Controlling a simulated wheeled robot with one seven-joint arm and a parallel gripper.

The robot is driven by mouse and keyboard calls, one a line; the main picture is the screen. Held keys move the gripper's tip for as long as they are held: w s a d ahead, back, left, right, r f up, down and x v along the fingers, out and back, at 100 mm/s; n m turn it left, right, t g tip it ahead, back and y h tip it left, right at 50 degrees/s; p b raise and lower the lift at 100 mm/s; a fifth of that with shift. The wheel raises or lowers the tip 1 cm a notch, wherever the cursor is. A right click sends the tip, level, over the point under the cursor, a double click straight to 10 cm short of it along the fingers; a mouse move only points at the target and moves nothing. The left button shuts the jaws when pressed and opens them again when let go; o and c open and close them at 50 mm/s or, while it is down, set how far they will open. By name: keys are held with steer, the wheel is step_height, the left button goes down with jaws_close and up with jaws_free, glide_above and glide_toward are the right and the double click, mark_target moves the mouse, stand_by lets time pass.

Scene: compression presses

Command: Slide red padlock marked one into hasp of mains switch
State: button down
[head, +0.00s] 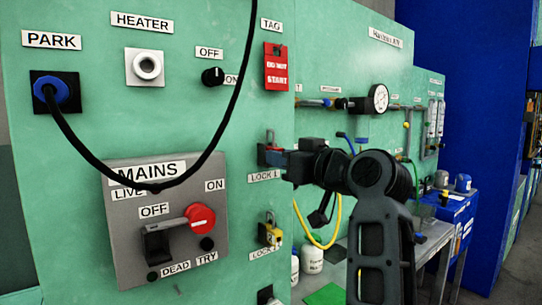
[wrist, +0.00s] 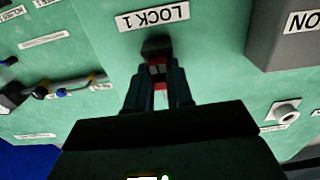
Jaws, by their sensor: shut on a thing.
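The red padlock (head: 271,148) is at the LOCK 1 place on the green panel, mostly hidden by my gripper. The wrist view shows the red padlock (wrist: 158,72) between my fingers, just below a dark holder (wrist: 157,46); whether it still hangs on the holder I cannot tell. Its number is not readable. My gripper (head: 277,158) is shut on it; it also shows in the wrist view (wrist: 158,88). The grey mains switch box (head: 125,225) is left of my gripper, with a red knob (head: 200,219). A dark bracket (head: 157,242), perhaps the hasp, sits under OFF.
A yellow padlock (head: 270,235) hangs at LOCK 2 below my gripper. A black cable (head: 95,160) from the blue PARK plug (head: 56,90) loops across the top of the mains box. A red tag (head: 276,68) hangs above. A bench (head: 435,240) stands right.

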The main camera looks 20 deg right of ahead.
steer(key=shift+p+v, duration=0.35)
steer(key=shift+v, duration=1.6)
stand_by(0.4)
steer(key=shift+p+v, duration=0.3)
steer(key=shift+v, duration=1.65)
